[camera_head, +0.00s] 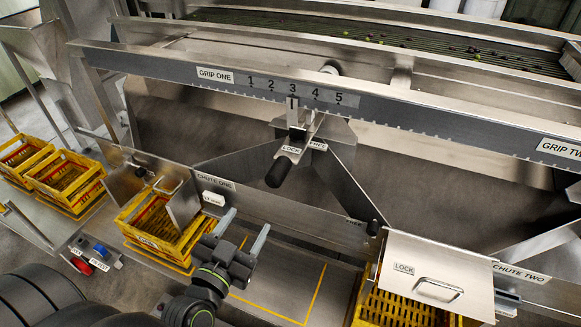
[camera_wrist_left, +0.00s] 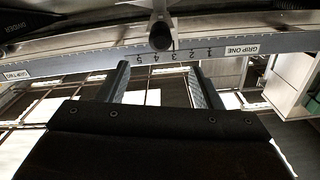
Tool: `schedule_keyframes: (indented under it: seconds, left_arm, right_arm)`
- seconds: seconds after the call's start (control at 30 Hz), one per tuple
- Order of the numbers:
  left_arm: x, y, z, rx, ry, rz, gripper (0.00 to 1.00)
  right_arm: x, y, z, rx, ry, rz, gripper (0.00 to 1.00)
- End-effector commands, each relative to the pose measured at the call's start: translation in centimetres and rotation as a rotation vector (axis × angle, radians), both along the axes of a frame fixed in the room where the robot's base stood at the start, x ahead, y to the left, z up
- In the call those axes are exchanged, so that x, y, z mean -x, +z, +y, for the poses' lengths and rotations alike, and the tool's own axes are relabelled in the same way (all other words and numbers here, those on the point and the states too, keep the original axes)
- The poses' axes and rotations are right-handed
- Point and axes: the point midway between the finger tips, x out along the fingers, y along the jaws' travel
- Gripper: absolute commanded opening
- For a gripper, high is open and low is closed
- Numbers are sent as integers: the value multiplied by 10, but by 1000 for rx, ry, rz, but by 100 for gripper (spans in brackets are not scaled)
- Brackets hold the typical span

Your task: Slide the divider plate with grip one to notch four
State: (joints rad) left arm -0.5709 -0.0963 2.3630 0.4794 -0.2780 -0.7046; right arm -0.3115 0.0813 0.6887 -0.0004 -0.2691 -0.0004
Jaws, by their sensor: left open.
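The grip one rail (camera_head: 185,62) carries a GRIP ONE label and a scale marked 1 to 5, with notches along its lower edge. A metal pointer (camera_head: 293,104) stands just under the 3. Below it is a lever with a black grip (camera_head: 280,172), beside LOCK and FREE labels; the grip lies on the LOCK side. Slanted metal plates (camera_head: 325,165) spread below; I cannot tell which is the divider plate. My left gripper (camera_head: 244,227) is open and empty, below and left of the grip, apart from it. In the left wrist view a black knob (camera_wrist_left: 160,36) shows beyond the open fingertips.
Yellow crates (camera_head: 165,232) stand under chute one and at the far left. Another crate (camera_head: 395,308) sits under the chute two cover (camera_head: 437,275), which is marked LOCK. A yellow-outlined floor area (camera_head: 285,285) is empty. Red and blue buttons (camera_head: 82,265) sit at lower left.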

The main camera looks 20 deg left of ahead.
Motion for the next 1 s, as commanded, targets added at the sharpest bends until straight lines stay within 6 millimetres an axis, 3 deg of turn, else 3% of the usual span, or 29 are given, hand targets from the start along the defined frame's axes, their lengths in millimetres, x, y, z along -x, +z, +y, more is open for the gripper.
schedule_keyframes:
  seconds: [0.3,0.6,1.0]
  left_arm:
    - [-36,8,2,-2,-2,-4,59]
    - [-88,6,5,-4,-2,-3,59]
    - [-151,1,8,-2,-2,-4,59]
  right_arm:
    - [20,24,1,-2,-1,17,92]
    - [14,52,1,-1,0,7,92]
    - [14,50,2,-2,-1,10,92]
